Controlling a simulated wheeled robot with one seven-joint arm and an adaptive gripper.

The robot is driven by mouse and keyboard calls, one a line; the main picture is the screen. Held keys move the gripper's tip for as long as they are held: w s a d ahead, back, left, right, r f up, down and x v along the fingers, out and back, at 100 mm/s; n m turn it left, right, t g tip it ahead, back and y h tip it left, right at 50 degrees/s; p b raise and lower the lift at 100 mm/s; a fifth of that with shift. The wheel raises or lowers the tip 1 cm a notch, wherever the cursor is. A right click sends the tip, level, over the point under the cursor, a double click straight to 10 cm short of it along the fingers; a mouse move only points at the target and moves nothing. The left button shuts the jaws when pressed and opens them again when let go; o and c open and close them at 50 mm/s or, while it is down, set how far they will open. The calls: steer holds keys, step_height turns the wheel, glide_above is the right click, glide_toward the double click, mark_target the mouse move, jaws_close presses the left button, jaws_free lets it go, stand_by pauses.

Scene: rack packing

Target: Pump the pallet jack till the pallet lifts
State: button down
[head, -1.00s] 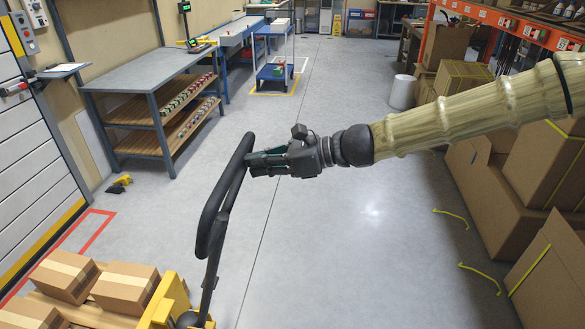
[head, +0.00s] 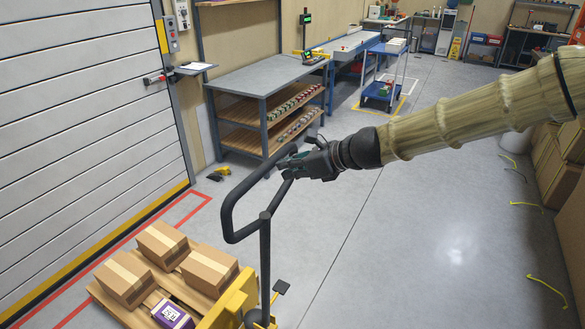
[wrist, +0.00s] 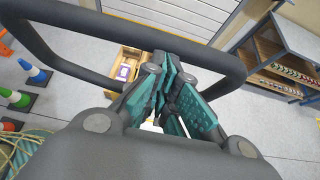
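The yellow pallet jack (head: 233,301) stands at lower middle in the head view, its black pole (head: 265,262) rising to a black loop handle (head: 229,210). The loop handle also spans the wrist view (wrist: 75,20). My gripper (head: 287,162) is at the loop's upper right end, its fingers (wrist: 165,105) closed in around the handle's near bar, whose gripped stretch they hide. The wooden pallet (head: 110,305) carries cartons (head: 128,277) and a purple box (head: 171,315). I cannot tell its gap from the floor.
A white shutter door (head: 80,110) and red floor lines (head: 190,211) lie left. A grey workbench (head: 265,80) stands behind. Traffic cones (wrist: 35,72) show at left in the wrist view. Cartons (head: 560,165) stand at the right. The middle floor is clear.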

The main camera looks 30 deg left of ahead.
steer(key=shift+a, duration=0.15)
stand_by(0.4)
steer(key=d+f+b+v, duration=0.1)
steer(key=f+v, duration=0.1)
steer(key=v, duration=1.1)
steer(key=shift+d+f+b, duration=0.25)
steer(key=shift+f+b, duration=0.05)
steer(key=shift+b, duration=0.05)
steer(key=shift+f, duration=0.1)
